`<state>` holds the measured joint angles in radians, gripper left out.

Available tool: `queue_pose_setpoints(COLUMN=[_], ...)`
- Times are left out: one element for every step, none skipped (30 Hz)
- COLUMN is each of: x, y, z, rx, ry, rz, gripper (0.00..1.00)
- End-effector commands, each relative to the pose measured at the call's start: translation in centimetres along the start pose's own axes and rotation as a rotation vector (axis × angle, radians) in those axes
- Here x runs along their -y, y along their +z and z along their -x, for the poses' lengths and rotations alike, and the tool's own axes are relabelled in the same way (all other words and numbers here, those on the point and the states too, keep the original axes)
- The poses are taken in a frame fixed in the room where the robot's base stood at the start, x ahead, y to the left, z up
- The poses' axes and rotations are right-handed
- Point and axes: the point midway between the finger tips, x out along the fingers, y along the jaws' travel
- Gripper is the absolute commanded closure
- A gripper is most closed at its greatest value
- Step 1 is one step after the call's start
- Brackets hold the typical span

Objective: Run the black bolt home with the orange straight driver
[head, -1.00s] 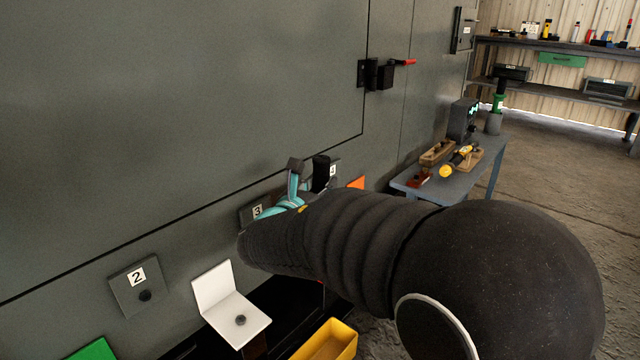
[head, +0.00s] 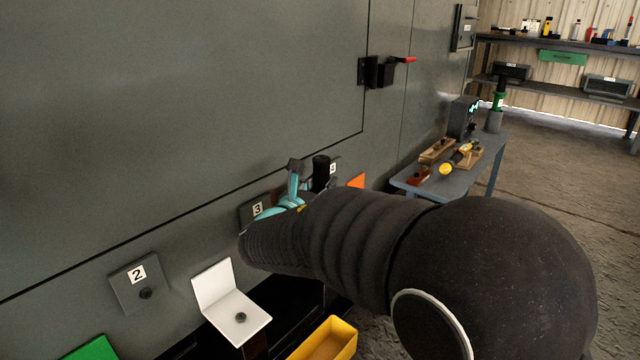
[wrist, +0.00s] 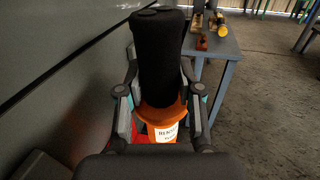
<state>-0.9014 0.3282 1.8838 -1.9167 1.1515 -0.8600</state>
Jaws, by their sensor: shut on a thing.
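My gripper (wrist: 160,112) is shut on the orange straight driver, with a finger on each side of it. The driver's thick black handle (wrist: 159,60) stands up between the fingers in the wrist view, with an orange collar (wrist: 160,120) below it. In the head view the black handle (head: 321,172) shows above my arm, beside the teal finger parts. The driver's tip is hidden. A dark bolt head (head: 146,293) shows on the plate marked 2, and another (head: 241,317) on the white bracket (head: 213,285). I cannot tell which is the black bolt, or whether the driver touches one.
The grey enclosure wall (head: 180,110) fills the left, with a red-tipped latch (head: 390,70). The plate marked 3 (head: 257,210) is partly behind my arm. A yellow bin (head: 330,345) stands below. A blue-grey table (head: 450,190) with tools is at the right, with open floor beyond.

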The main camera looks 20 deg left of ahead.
Motion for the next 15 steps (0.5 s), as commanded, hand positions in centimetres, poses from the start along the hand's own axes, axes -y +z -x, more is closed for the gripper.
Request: queue_pose_setpoints(x=[0.0,0.0,0.0,0.0,0.0,0.0,0.0,-0.01,-0.01,-0.01,-0.01,-0.01,-0.01,-0.01,-0.01], y=[0.22,0.22,0.21,0.21,0.2,0.19,0.17,0.15,0.11,0.07,0.03,-0.04,-0.09,-0.15,-0.22], z=[0.0,0.0,0.0,0.0,0.0,0.0,0.0,0.0,0.0,0.0,0.0,0.0,0.0,0.0,0.01], rx=[0.003,0.003,0.003,0.003,0.003,0.003,0.003,0.003,0.003,0.003,0.002,0.002,0.002,0.002,0.001], ry=[0.0,0.0,0.0,0.0,0.0,0.0,0.0,0.0,0.0,0.0,0.0,0.0,0.0,0.0,0.0], rz=[-0.002,-0.002,-0.002,-0.002,-0.002,-0.002,-0.002,-0.002,-0.002,-0.002,-0.001,-0.001,-0.001,-0.001,-0.001], gripper=[1.0,1.0,1.0,1.0,1.0,1.0,1.0,1.0,1.0,1.0,1.0,1.0,1.0,1.0,1.0])
